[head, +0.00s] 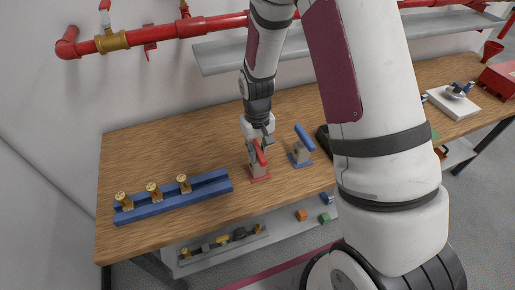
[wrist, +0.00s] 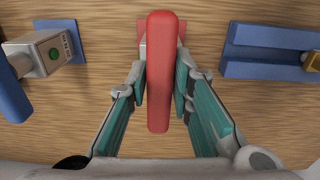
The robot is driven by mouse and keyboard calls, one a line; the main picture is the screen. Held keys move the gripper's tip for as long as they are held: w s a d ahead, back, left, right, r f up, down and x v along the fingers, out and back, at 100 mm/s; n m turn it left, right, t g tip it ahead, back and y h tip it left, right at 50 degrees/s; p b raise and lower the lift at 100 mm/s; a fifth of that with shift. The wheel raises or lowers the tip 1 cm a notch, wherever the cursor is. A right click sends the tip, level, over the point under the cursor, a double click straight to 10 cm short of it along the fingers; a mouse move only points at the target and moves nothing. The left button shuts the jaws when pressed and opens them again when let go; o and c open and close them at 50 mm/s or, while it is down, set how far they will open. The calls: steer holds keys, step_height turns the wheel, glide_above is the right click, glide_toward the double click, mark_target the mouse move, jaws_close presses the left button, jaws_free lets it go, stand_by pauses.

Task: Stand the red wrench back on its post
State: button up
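The red wrench (head: 260,152) is a thick red bar, tilted over a grey block-shaped post (head: 257,170) on a red base plate (head: 260,179). In the wrist view the red wrench (wrist: 160,75) runs down the middle, its near end toward the camera. My gripper (head: 262,141) is low at the wrench. In the wrist view my gripper (wrist: 161,85) has its teal-padded fingers drawn in close on both sides of the wrench and seems shut on it. The bar hides most of the post and the exact contact. I cannot tell whether the wrench is seated.
A similar blue-handled piece (head: 303,145) stands just right, on a blue plate. A blue rail (head: 175,197) with brass valves lies left on the wooden table (head: 140,150). A grey shelf (head: 225,55) and red pipe (head: 150,38) run behind. The table's back left is clear.

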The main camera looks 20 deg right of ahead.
steer(key=o, duration=0.5)
step_height(320, 180, up, 12)
stand_by(0.4)
stand_by(0.4)
steer(key=s+r+t, duration=0.5)
steer(key=s+r, duration=1.6)
